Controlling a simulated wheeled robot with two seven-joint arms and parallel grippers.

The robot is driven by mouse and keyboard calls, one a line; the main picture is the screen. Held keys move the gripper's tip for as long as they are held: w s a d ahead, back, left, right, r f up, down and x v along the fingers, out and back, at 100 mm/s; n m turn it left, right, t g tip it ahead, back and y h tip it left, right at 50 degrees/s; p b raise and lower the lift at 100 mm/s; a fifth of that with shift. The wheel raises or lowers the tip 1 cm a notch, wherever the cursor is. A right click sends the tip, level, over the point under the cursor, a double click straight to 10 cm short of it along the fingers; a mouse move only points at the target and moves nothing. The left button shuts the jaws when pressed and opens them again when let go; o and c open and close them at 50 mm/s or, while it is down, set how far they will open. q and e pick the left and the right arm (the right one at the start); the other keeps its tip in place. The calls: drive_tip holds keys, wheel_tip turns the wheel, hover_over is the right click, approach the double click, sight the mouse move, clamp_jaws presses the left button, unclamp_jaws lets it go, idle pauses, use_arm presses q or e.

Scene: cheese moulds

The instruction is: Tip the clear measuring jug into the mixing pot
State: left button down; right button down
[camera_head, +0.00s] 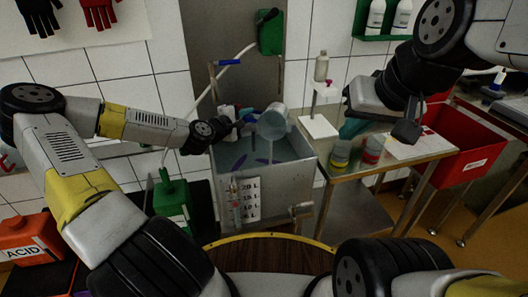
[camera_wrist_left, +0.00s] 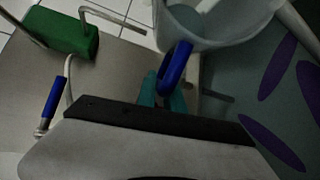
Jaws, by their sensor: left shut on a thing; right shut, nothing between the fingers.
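The clear measuring jug (camera_head: 272,124) is a pale see-through vessel with a blue handle (camera_wrist_left: 176,68). It is held above the mixing pot (camera_head: 277,189), a square grey metal vat with a litre scale on its front. The jug looks tilted; I cannot tell whether anything is in it or flowing out. My left gripper (camera_head: 240,121) is shut on the jug's handle; its teal fingertips (camera_wrist_left: 162,95) show in the left wrist view. Purple streaks (camera_wrist_left: 266,68) show on the grey-green surface inside the pot. My right gripper (camera_head: 408,130) is shut and empty, right of the pot, above the steel table.
The steel table (camera_head: 395,165) right of the pot bears stacked coloured cups (camera_head: 372,149) and a small white stand (camera_head: 319,127). A red bin (camera_head: 465,145) is further right. A green canister (camera_head: 172,202) stands left of the pot, and an orange acid container (camera_head: 30,238) at far left.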

use_arm(q)
drive_tip(key=shift+d+m+h, duration=0.35)
drive_tip(key=shift+m+h, duration=0.25)
drive_tip(key=shift+m, duration=0.3)
drive_tip(key=shift+d+f+m+h, duration=0.15)
drive_tip(key=shift+f+m+h, duration=0.15)
drive_tip(key=shift+m, duration=0.25)
drive_tip(key=shift+d+f+m+h, duration=0.15)
drive_tip(key=shift+m+h, duration=0.15)
drive_tip(key=shift+m, duration=0.25)
